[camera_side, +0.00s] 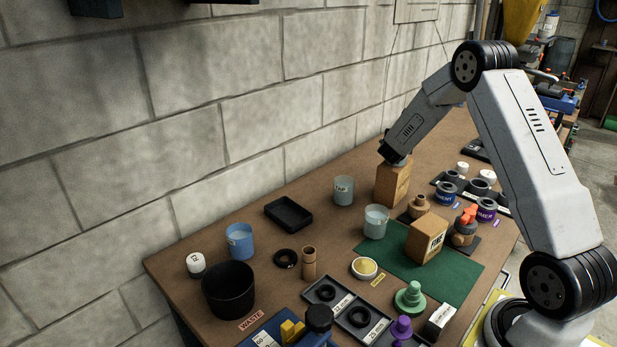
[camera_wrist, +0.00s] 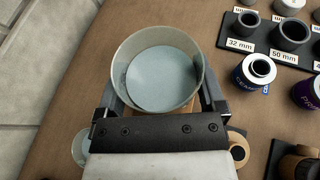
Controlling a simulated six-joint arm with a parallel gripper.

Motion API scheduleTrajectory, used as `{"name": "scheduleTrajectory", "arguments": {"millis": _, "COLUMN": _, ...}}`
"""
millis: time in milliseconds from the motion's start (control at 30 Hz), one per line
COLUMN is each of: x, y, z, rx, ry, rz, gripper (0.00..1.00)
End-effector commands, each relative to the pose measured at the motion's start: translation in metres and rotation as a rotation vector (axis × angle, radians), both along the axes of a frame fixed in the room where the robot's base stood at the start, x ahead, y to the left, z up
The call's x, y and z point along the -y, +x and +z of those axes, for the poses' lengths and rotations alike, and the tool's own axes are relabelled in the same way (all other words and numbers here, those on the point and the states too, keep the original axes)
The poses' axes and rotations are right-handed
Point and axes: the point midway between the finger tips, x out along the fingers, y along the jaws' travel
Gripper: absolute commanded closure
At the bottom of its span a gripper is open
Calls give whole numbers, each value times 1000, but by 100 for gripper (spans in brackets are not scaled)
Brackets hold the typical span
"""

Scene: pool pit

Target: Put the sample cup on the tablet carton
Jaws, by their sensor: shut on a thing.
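My gripper (camera_wrist: 158,100) is shut on the sample cup (camera_wrist: 160,78), a pale grey, open-topped cup seen from above between the fingers in the wrist view. It is upright, with pale grey contents or bottom. In the side view my gripper (camera_side: 394,152) is right over a tall brown carton (camera_side: 391,186), taken as the tablet carton; its label is not readable. A little of the carton's tan surface (camera_wrist: 180,111) shows below the cup in the wrist view. Whether cup and carton touch cannot be told.
A grey TAP cup (camera_side: 343,191) and a clear cup (camera_side: 376,222) stand close to the carton. A second labelled carton (camera_side: 426,240) is on the green mat (camera_side: 455,280). A dark rack of labelled rings (camera_wrist: 271,45) lies right. The wall bounds the table's left side.

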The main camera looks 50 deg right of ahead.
Motion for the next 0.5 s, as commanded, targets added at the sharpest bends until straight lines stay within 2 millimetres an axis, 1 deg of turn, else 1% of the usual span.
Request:
{"name": "scheduleTrajectory", "arguments": {"millis": 67, "x": 0, "y": 0, "z": 0, "rx": 0, "ry": 0, "rz": 0, "gripper": 0}}
{"name": "scheduleTrajectory", "arguments": {"millis": 433, "x": 0, "y": 0, "z": 3, "rx": 1, "ry": -1, "rz": 1, "gripper": 0}}
{"name": "scheduleTrajectory", "arguments": {"millis": 500, "x": -3, "y": -1, "z": 4, "rx": 0, "ry": 0, "rz": 1, "gripper": 0}}
